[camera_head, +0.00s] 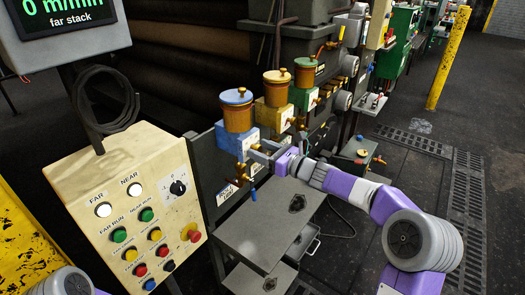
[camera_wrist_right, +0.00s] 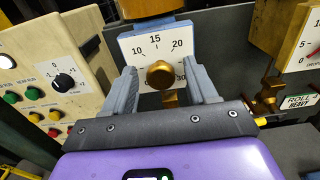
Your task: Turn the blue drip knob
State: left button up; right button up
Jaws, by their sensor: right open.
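The blue oiler block (camera_head: 229,140) sits under an orange-brown cup with a blue lid (camera_head: 236,96), at the near end of a row in the head view. In the right wrist view its round brass knob (camera_wrist_right: 160,74) stands in front of a white dial (camera_wrist_right: 140,48) marked 10, 15, 20 and 30. My right gripper (camera_head: 262,153) is at the block's front. Its two grey fingers are open, one on each side of the knob, with gaps between them and it. The knob's pointer is hard to make out. My left gripper is out of view.
A yellow block (camera_head: 272,117) and a green one (camera_head: 303,99), each with a cup, stand close behind. The cream control panel (camera_head: 130,210) with buttons is at left. A grey cabinet top (camera_head: 265,225) lies below my right arm. Brass fittings are near the right finger.

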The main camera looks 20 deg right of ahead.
jog(key=shift+c, duration=0.5)
jog(key=c, duration=0.9)
jog(key=shift+c, duration=0.2)
